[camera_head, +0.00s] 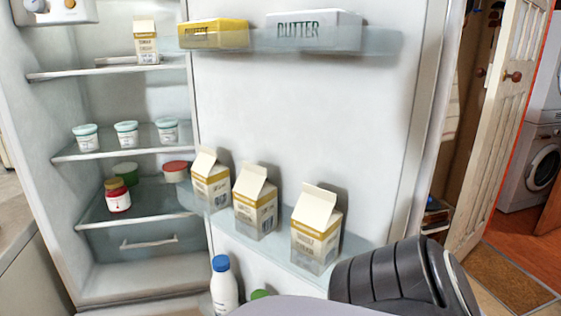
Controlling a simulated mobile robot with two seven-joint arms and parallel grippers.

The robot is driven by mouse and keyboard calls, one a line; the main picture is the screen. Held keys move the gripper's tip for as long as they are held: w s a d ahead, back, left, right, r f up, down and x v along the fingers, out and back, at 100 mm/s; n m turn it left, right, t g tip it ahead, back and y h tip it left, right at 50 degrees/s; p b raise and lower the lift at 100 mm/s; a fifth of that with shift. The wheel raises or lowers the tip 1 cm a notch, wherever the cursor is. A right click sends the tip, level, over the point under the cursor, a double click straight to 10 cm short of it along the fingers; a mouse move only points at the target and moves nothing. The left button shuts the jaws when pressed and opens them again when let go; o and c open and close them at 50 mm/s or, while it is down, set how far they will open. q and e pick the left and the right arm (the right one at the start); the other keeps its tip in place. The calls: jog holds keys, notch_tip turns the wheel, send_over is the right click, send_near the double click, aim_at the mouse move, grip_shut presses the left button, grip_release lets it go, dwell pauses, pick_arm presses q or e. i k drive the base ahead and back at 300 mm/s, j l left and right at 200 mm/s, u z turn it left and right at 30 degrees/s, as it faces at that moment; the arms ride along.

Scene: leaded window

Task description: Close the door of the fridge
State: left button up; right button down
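The fridge stands open in front of me. Its inner cabinet (100,230) is on the left, with shelves visible. The fridge door (310,110) is swung wide, its inner face toward me across the middle of the head view. Three cartons (256,205) stand on the lower door shelf (355,243). A yellow box and a white butter box (313,32) sit on the upper door shelf. The door's lower right part is hidden behind a dark ribbed arm part of mine. Neither gripper's fingers show in this view.
Small tubs (126,134), a red jar (117,197) and another carton (146,40) stand on the cabinet shelves. A white bottle with a blue cap (223,285) is low on the door. A wooden room door (495,130) and a washing machine (530,165) are at right.

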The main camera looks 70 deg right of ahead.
aim_at(363, 126)
jog(key=k+l+u, duration=0.15)
jog(key=u, duration=0.3)
jog(key=k+u, duration=0.95)
jog(key=u, duration=0.2)
jog(key=k+l+u, duration=0.1)
jog(key=k+u, duration=0.25)
jog(key=k, duration=0.3)
jog(key=z, duration=0.4)
jog(key=k+l+z, duration=0.1)
jog(key=z, duration=0.3)
jog(key=k+l+z, duration=0.1)
jog(key=z, duration=0.3)
